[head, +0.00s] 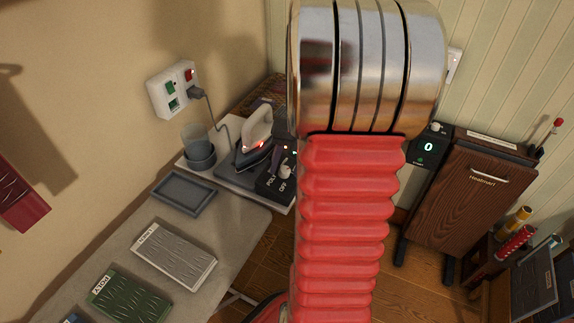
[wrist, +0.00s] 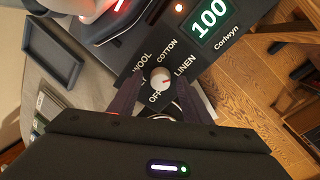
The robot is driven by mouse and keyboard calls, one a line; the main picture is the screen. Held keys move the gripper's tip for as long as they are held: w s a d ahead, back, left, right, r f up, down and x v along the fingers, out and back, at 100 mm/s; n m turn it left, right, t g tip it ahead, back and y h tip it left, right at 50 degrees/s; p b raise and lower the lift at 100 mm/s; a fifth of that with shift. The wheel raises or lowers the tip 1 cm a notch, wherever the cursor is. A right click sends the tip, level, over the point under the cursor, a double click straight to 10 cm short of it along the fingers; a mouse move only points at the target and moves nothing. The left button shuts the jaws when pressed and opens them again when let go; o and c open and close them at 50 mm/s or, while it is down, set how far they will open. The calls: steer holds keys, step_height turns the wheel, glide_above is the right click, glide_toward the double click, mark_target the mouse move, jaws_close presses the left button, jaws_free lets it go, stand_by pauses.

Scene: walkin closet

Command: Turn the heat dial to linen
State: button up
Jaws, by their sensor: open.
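The dial also shows in the head view (head: 285,172), right of the iron. My gripper (wrist: 162,84) is open, with dark fingers on either side of the dial. I cannot tell whether they touch it. The left finger hides part of the panel.
A green display (wrist: 210,20) reads 100. The iron (head: 256,132) stands left of the panel, its red light lit. A grey tray (head: 184,192) and folded cloths (head: 173,256) lie on the board. My red arm covers the middle of the head view.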

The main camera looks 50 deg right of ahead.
steer(key=shift+r, duration=0.1)
steer(key=v, duration=1.3)
steer(key=shift+r, duration=0.25)
steer(key=s+a+r+m+t+h, duration=0.1)
steer(key=s+a+m+t, duration=0.2)
steer(key=a+m, duration=2.4)
steer(key=s+a, duration=0.1)
steer(key=a, duration=0.4)
steer(key=shift+h, duration=0.4)
